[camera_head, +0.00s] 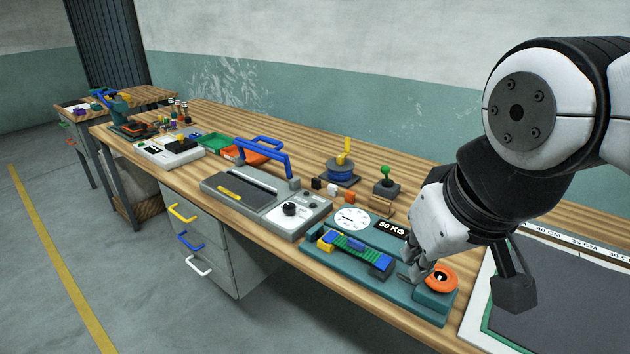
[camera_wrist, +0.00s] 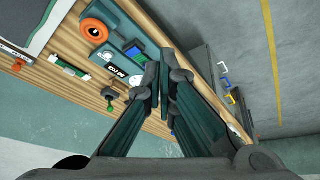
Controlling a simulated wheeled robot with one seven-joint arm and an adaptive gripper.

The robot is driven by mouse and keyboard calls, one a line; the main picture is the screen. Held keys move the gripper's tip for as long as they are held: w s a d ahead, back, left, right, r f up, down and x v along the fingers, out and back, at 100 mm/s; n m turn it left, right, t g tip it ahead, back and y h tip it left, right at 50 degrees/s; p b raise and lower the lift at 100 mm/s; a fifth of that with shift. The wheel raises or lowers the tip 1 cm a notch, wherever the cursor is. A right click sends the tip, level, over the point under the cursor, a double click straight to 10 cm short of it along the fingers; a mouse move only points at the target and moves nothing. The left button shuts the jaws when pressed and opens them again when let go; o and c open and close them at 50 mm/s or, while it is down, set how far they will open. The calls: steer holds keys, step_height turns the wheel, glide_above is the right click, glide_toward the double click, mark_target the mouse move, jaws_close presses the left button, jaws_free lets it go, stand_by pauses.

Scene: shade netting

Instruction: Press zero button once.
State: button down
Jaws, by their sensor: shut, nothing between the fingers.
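A teal scale (camera_head: 345,280) stands at the bench's front edge, with a white dial (camera_head: 352,219) and a "50 KG" label (camera_head: 391,229). An orange round button (camera_head: 440,278) with a dark centre sits on its right end; it also shows at the upper left of the wrist view (camera_wrist: 95,29). I cannot read a zero mark on it. My gripper (camera_head: 412,274) is shut and empty, pointing down just left of the orange button. In the wrist view its fingertips (camera_wrist: 160,66) meet over the scale, apart from the button in the picture. Whether they touch the scale is unclear.
A blue and green block strip (camera_head: 354,250) lies on the scale, left of my gripper. A grey machine with a blue handle (camera_head: 265,155) stands further left. A green joystick (camera_head: 386,182) is behind. A dark framed mat (camera_head: 560,290) lies at right.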

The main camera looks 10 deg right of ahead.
steer(key=w+d+r+n+t+h+p, duration=0.1)
steer(key=w+d+n+t+h+p, duration=0.15)
steer(key=w+d, duration=0.75)
steer(key=w+d+r+n+t+h+p, duration=0.1)
steer(key=w+d+n+p, duration=0.35)
steer(key=w, duration=0.85)
steer(key=w+d+f+n+y+p, duration=0.2)
steer(key=f+n+y, duration=0.1)
steer(key=f, duration=0.6)
steer(key=w+d+f+n+y+p, duration=0.1)
steer(key=w+d+f+n+y, duration=0.1)
steer(key=f, duration=0.6)
steer(key=shift+d+f+n+y+p, duration=0.4)
steer(key=shift+d+y, duration=0.2)
steer(key=shift+y, duration=0.55)
step_height(320, 180, down, 7)
steer(key=b, duration=0.3)
steer(key=shift+w+f, duration=0.1)
steer(key=shift+f, duration=0.05)
steer(key=shift+f+b, duration=0.45)
steer(key=shift+f, duration=0.3)
